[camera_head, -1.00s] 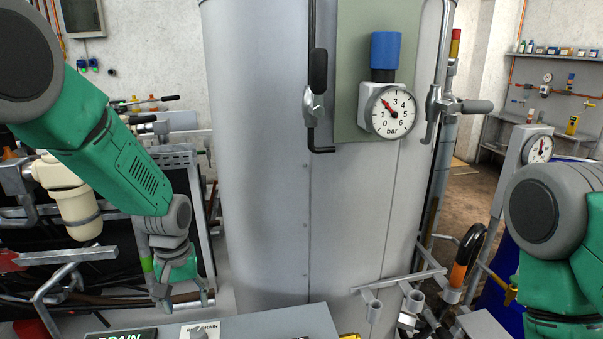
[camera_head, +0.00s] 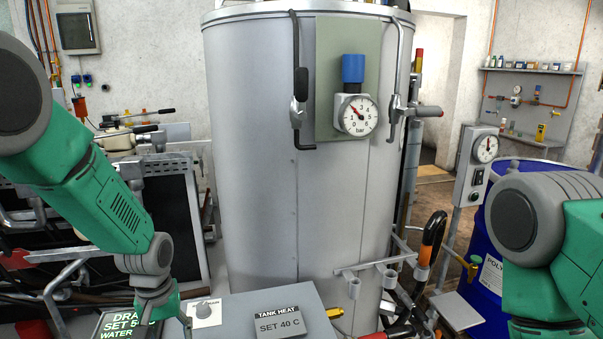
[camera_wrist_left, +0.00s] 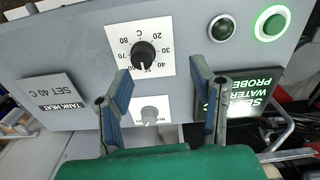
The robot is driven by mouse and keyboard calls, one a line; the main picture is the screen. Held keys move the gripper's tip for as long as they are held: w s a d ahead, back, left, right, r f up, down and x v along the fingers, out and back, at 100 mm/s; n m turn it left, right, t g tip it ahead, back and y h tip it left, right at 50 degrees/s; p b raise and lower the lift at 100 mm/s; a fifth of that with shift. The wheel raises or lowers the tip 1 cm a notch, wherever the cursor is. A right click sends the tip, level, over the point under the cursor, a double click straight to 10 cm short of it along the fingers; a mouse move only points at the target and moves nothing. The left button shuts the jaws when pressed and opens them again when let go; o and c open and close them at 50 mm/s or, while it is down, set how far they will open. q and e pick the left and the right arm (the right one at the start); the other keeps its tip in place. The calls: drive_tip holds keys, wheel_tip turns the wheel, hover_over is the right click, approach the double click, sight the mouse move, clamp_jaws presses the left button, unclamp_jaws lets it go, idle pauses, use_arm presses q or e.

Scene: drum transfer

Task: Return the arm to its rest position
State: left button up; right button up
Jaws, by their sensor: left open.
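My left arm comes in from the left in the head view, and its gripper (camera_head: 172,318) hangs low over the left part of the grey control box (camera_head: 262,308). In the left wrist view the two blue-grey fingers (camera_wrist_left: 161,76) are apart with nothing between them. Beyond them is the box face with a black temperature dial (camera_wrist_left: 144,54) and a smaller pale knob (camera_wrist_left: 149,115). From this view alone I cannot tell whether the fingers touch the box. My right arm (camera_head: 545,235) is at the right edge; its gripper is out of the picture.
A tall grey tank (camera_head: 255,150) with a pressure gauge (camera_head: 357,115) stands centrally behind the box. A blue drum (camera_head: 492,245) is behind my right arm. Pipe stubs (camera_head: 367,272) project at the tank's lower right. A lit green button (camera_wrist_left: 270,22) is on the box.

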use_arm(q)
drive_tip(key=shift+m, duration=0.3)
drive_tip(key=s+f, duration=0.1)
drive_tip(key=f, duration=0.1)
drive_tip(key=s+f, duration=0.3)
drive_tip(key=f, duration=0.1)
drive_tip(key=shift+s+a, duration=0.2)
drive_tip(key=shift+a, duration=0.15)
drive_tip(key=s+a+f+m, duration=0.1)
drive_tip(key=s+f, duration=0.2)
drive_tip(key=s, duration=0.7)
drive_tip(key=s+f+m, duration=0.1)
drive_tip(key=s+f, duration=0.2)
drive_tip(key=s, duration=0.7)
drive_tip(key=s+a+f+m, duration=0.1)
drive_tip(key=s+f, duration=0.2)
drive_tip(key=s, duration=0.6)
wheel_tip(320, 180, down, 11)
drive_tip(key=w+d+m+b, duration=0.1)
drive_tip(key=w+b, duration=0.2)
drive_tip(key=b, duration=0.8)
drive_tip(key=shift+r+t, duration=0.2)
drive_tip(key=shift+t, duration=0.1)
use_arm(e)
wheel_tip(320, 180, down, 12)
drive_tip(key=shift+w+r, duration=0.2)
drive_tip(key=shift+w, duration=0.05)
